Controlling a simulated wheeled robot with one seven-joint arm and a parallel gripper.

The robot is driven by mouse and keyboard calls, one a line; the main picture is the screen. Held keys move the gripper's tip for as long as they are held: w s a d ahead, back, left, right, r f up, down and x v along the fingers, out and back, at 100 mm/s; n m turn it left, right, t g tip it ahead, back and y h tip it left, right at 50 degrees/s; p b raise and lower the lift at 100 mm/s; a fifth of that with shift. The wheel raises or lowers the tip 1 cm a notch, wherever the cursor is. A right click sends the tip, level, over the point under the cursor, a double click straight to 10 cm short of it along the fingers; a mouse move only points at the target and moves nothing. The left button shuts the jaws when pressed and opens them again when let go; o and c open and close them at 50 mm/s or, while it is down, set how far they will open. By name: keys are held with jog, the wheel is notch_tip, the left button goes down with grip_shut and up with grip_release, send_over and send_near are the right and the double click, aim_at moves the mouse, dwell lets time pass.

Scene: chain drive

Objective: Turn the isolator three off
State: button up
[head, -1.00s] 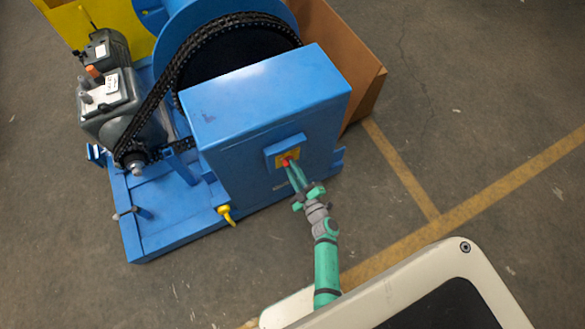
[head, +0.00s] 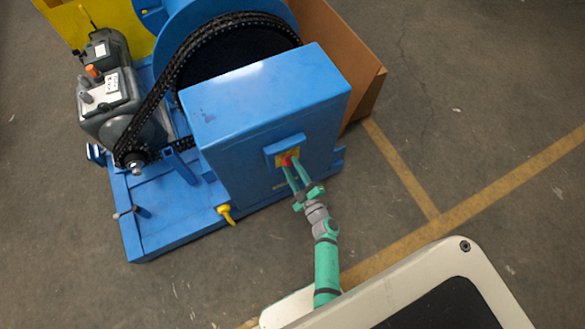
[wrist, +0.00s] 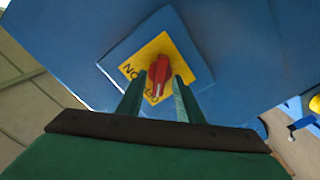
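The isolator is a red rotary knob (wrist: 159,70) on a yellow plate (wrist: 182,58) in the wrist view. Lettering shows at the plate's left and lower edges, partly hidden by the knob and a finger. The knob's long side runs roughly up and down there, with a pale mark at its lower end. My gripper (wrist: 160,82) is open, with one green finger on each side of the knob's lower part and gaps visible between. I cannot tell how deep the tips reach. In the head view my gripper (head: 290,168) is at the plate on the front of the blue housing (head: 262,140).
A yellow handle (head: 226,214) sticks out low on the housing's left. A chain (head: 165,90) and grey motor (head: 112,105) are behind to the left. A brown panel (head: 345,55) stands behind. The floor to the right is clear.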

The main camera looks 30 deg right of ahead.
jog(key=s, duration=1)
jog(key=shift+s, duration=0.4)
jog(key=s+a+r+m+g, duration=0.1)
jog(key=s+a+r+m, duration=0.3)
jog(key=s+a+r, duration=0.5)
jog(key=s+a+r+m+g, duration=0.1)
jog(key=s+a+r+m, duration=0.4)
jog(key=s+a+r, duration=0.4)
notch_tip(320, 180, up, 6)
jog(key=a, duration=0.2)
jog(key=shift+a+g, duration=0.3)
jog(key=shift+a, duration=0.05)
